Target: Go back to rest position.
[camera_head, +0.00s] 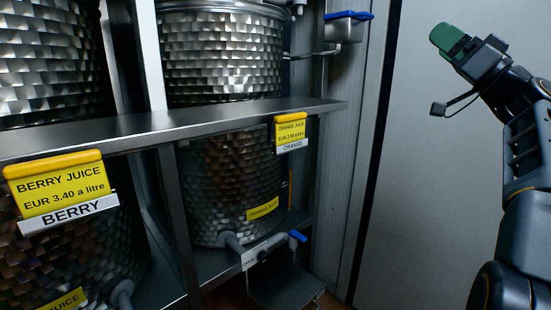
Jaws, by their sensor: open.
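My gripper (447,39) is at the upper right, at the raised end of my dark arm. Its green end points up and to the left, in front of a plain pale panel. The gap between its fingers is hard to make out from this side. I see nothing held in it, and it stands apart from the tanks and shelf.
Metal juice tanks stand at left, including the orange juice tank (225,62). A steel shelf bar (190,124) crosses in front, with a berry label (62,190) and an orange label (291,132). A blue-handled tap (298,236) sits low. The pale panel (415,190) is clear.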

